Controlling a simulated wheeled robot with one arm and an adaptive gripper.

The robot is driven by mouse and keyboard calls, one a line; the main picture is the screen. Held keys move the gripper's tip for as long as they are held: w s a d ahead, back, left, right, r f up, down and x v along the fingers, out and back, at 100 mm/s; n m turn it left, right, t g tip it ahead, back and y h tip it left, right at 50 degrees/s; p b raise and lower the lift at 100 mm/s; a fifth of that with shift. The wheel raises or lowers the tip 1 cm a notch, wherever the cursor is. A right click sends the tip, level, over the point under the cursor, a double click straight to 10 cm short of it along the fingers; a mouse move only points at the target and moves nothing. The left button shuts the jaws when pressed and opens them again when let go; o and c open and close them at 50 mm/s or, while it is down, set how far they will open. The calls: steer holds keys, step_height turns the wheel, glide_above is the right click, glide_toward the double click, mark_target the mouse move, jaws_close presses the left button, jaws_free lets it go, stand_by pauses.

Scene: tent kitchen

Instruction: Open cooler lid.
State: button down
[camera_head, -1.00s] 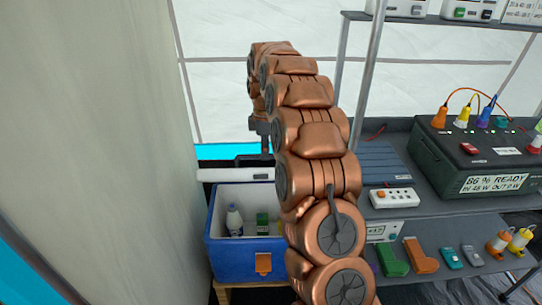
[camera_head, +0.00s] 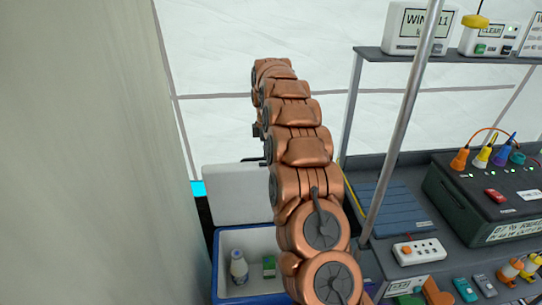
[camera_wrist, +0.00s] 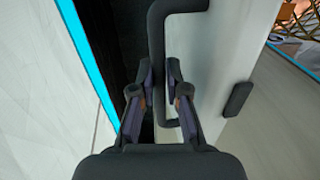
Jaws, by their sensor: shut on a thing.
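The cooler (camera_head: 216,268) is a blue box with a white inside, at the lower middle of the head view. Its white lid (camera_head: 228,190) stands raised at the back edge, with its pale face towards the camera; it also shows in the wrist view (camera_wrist: 215,60). A black bar handle (camera_wrist: 156,45) is fixed to the lid. My gripper (camera_wrist: 160,75) is shut on this handle, a finger on each side. In the head view my copper arm hides most of the gripper and the lid's right part.
A white bottle (camera_head: 238,267) and a green-and-white carton (camera_head: 268,266) stand inside the cooler. A tent wall is close on the left. Right of my arm is a shelf rack with a metal post (camera_head: 400,125), a power strip (camera_head: 419,251) and a dark green power box (camera_head: 480,195).

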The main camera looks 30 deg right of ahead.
steer(key=shift+w+d+f+p, duration=0.25)
steer(key=shift+w+d+p, duration=0.15)
steer(key=shift+w, duration=0.5)
steer(key=shift+w+d+f+p, duration=0.25)
steer(key=shift+w+p, duration=0.25)
steer(key=shift+w, duration=0.4)
steer(key=shift+w+d+f+p, duration=0.25)
steer(key=shift+w+d+p, duration=0.15)
steer(key=shift+w, duration=0.5)
steer(key=c, duration=1.2)
jaws_free()
steer(key=shift+d, duration=0.1)
